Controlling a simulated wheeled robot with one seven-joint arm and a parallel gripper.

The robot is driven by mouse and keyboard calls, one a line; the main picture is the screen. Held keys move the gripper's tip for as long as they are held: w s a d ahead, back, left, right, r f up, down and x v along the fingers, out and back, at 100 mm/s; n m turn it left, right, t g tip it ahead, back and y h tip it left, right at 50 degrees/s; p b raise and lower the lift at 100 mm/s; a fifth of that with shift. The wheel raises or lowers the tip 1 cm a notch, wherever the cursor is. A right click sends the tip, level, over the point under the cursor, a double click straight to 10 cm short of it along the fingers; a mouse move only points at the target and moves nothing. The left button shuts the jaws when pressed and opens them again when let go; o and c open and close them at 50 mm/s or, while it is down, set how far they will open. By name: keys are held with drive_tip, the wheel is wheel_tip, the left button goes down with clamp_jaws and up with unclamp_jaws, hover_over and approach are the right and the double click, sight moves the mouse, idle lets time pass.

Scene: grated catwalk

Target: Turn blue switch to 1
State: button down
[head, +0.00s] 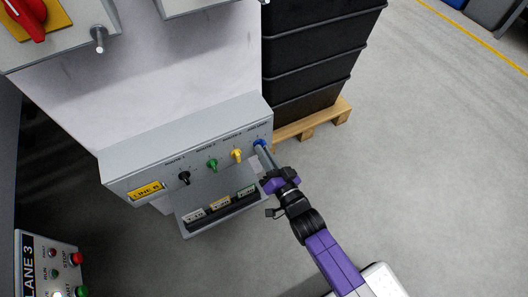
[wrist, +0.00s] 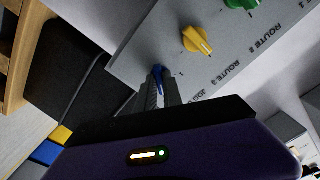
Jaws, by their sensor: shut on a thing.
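The blue switch (head: 259,143) is the rightmost knob on the front of a grey control box (head: 140,160) in the head view. My gripper (head: 264,154) reaches it from the lower right. In the wrist view the blue switch (wrist: 158,74) shows between the fingertips of my gripper (wrist: 159,84), which is shut on it. The fingers hide most of the knob. Its pointer direction and its own position marks cannot be read clearly.
A yellow knob (head: 236,155), a green knob (head: 212,164) and a black knob (head: 184,177) sit left of the blue one. A shelf with small tags (head: 220,203) is below. Black crates (head: 310,60) on a wooden pallet (head: 315,119) stand behind right. Floor at right is clear.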

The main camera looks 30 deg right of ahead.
drive_tip(key=shift+d+f+n+b, duration=0.1)
drive_tip(key=shift+n+b, duration=1.05)
drive_tip(key=shift+n, duration=6.95)
drive_tip(key=c, duration=1.5)
unclamp_jaws()
drive_tip(key=shift+s, duration=0.1)
